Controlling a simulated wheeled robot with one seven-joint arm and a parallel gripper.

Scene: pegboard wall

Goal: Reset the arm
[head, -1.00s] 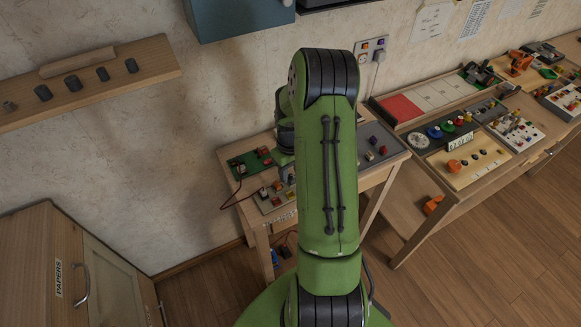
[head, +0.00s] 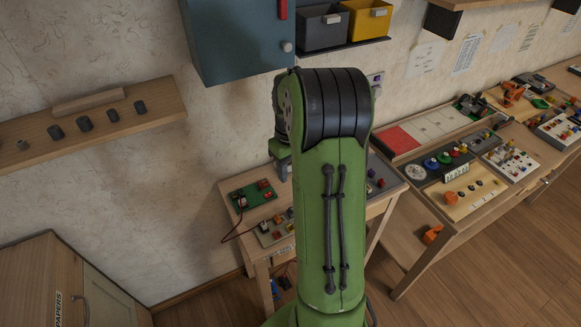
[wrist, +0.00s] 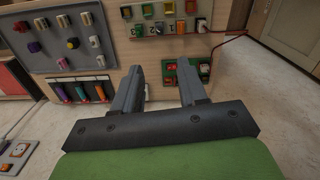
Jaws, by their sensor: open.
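My gripper (wrist: 158,90) shows in the wrist view with its two grey fingers apart and nothing between them. Its fingers point toward a small wooden table carrying a green circuit board (wrist: 187,72) and grey panels. In the head view my green arm rises in the middle of the picture and hides part of that table. The green board (head: 252,195) lies on the small table (head: 231,187), with a dark red wire hanging over the table's left edge.
A wooden shelf with dark knobs (head: 83,124) is on the wall at left. A blue cabinet (head: 240,40) hangs above my arm, beside grey (head: 322,28) and yellow (head: 366,20) bins. A long bench (head: 455,210) stands at right, a wooden cabinet (head: 35,280) at lower left.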

